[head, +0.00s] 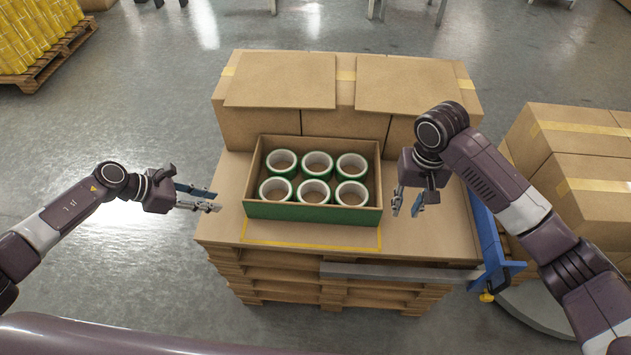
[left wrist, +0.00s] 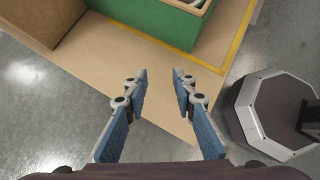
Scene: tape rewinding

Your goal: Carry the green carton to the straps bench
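The green carton (head: 310,213) is an open box with a green outside and brown inner walls, holding several white-and-green tape rolls. It stands on a cardboard-topped pallet stack (head: 225,220), inside a yellow outline. Its green side also shows at the top of the left wrist view (left wrist: 165,22). My left gripper (head: 212,200) is open and empty, just left of the carton and apart from it. Its parted blue fingers show in the left wrist view (left wrist: 158,95). My right gripper (head: 408,207) is close to the carton's right side, its two fingers apart and nothing between them. I cannot make out the straps bench.
Large cardboard boxes (head: 345,122) stand behind the carton on the pallet. More boxes (head: 585,150) are at the right. A blue bracket with a grey bar (head: 400,272) runs along the front right edge. Yellow rolls (head: 40,35) sit on a pallet far left. Floor at left is clear.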

